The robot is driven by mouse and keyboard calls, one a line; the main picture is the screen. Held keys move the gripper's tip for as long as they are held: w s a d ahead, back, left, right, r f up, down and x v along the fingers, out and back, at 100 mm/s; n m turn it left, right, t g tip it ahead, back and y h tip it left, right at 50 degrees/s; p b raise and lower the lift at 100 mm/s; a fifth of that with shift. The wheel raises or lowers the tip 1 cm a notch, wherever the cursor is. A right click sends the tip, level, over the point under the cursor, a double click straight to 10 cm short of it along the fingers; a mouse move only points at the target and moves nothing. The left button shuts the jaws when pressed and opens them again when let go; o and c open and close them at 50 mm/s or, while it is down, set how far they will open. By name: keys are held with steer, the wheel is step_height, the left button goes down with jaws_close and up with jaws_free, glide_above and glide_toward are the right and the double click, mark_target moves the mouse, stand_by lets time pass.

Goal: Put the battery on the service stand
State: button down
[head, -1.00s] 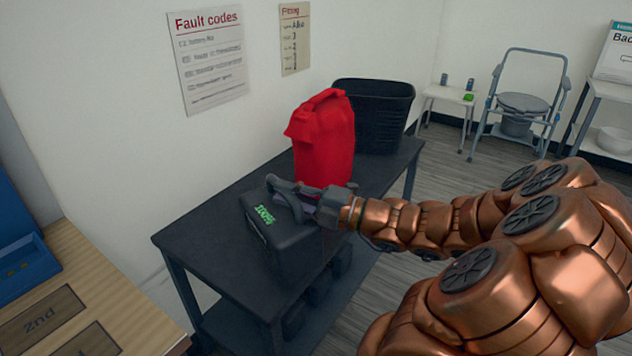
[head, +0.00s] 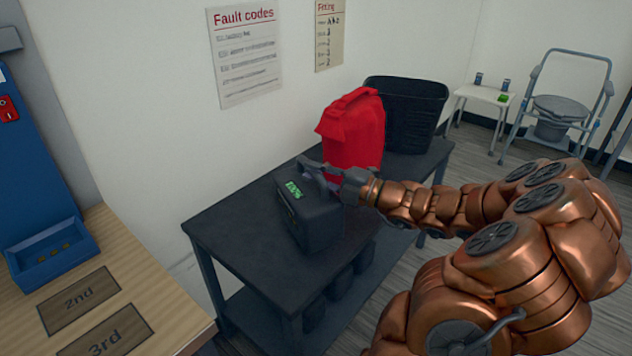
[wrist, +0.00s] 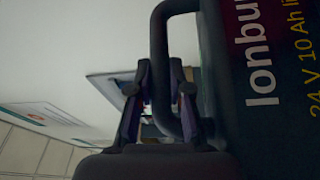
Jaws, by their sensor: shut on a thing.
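The battery (head: 314,220) is a black box with a green 100% display and a loop handle on top. My gripper (head: 335,178) is shut on its handle, and the battery is over the black table (head: 235,232). I cannot tell whether its base touches the tabletop. In the wrist view the battery's side (wrist: 262,90) shows printed letters reading "24 V 10 Ah", and my gripper's fingers (wrist: 160,100) close around the handle. No label marks a service stand, so I cannot tell which surface it is.
A red bag (head: 352,130) stands close behind the battery, with a black basket (head: 415,105) behind it. Dark objects sit on the table's lower shelf. A wooden bench (head: 160,290) with 2nd and 3rd plates and a blue unit (head: 40,180) is at left. The tabletop's left part is clear.

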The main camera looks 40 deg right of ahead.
steer(key=w+d, duration=0.1)
steer(key=w, duration=0.1)
steer(key=w+d, duration=0.1)
steer(key=w, duration=0.1)
steer(key=w+d+b, duration=0.1)
steer(key=w+d, duration=0.1)
steer(key=shift+f, duration=0.2)
steer(key=shift+w+d, duration=0.25)
step_height(320, 180, down, 4)
steer(key=shift+r+b, duration=0.15)
steer(key=shift+b, duration=0.85)
steer(key=c, duration=1.1)
jaws_free()
steer(key=p+v, duration=0.2)
steer(key=v, duration=1)
steer(key=shift+p, duration=0.3)
